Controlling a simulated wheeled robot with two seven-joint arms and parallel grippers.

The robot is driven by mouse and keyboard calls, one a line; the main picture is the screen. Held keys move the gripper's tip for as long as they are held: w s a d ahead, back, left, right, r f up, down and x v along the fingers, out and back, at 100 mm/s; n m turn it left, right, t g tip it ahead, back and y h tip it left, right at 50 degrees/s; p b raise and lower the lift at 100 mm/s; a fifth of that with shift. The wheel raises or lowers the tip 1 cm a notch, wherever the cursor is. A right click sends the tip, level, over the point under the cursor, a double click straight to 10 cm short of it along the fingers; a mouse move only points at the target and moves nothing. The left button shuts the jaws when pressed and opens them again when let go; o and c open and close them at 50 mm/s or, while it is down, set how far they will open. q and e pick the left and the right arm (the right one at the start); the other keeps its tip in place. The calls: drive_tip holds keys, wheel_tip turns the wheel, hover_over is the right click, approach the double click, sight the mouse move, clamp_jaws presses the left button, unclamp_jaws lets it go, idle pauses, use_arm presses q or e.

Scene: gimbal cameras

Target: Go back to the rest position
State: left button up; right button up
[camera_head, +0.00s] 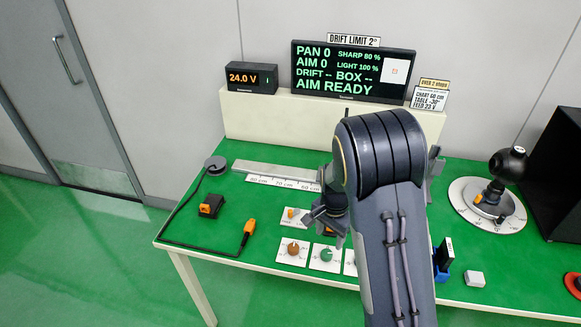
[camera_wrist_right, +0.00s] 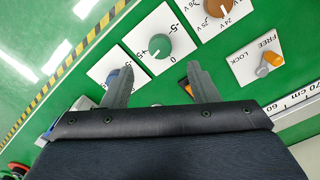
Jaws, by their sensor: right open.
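My right arm reaches up from the bottom of the head view and covers the middle of the table. My right gripper (camera_head: 330,222) points down above the row of knobs, partly hidden by its own wrist. In the right wrist view the right gripper (camera_wrist_right: 158,88) has its two fingers spread apart with nothing between them. The green knob (camera_wrist_right: 146,44) on its white plate lies just beyond the fingertips; it also shows in the head view (camera_head: 326,255). My left gripper is not in either view.
An orange-brown knob (camera_head: 293,248) and a free/lock lever (camera_wrist_right: 268,62) sit beside the green knob. A monitor (camera_head: 352,72) reads "AIM READY". A round dial base (camera_head: 462,212) with a black ball-topped device stands right. An orange plug (camera_head: 249,228) lies left. Green table (camera_head: 210,232) is clear there.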

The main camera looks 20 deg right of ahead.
drive_tip(key=s+a+r+n+t+y, duration=0.2)
drive_tip(key=s+r+n, duration=0.3)
drive_tip(key=s+r, duration=0.3)
drive_tip(key=s+a+r+n+t+y, duration=0.1)
drive_tip(key=s+a+r+n+t, duration=0.2)
drive_tip(key=s+r, duration=0.6)
drive_tip(key=s+a+n, duration=0.2)
drive_tip(key=s+n, duration=0.1)
drive_tip(key=s, duration=0.2)
drive_tip(key=shift+a+r+t+y, duration=0.2)
drive_tip(key=shift+r+t+y, duration=0.1)
drive_tip(key=shift+y, duration=0.1)
drive_tip(key=shift+s+d, duration=0.1)
drive_tip(key=shift+s, duration=0.1)
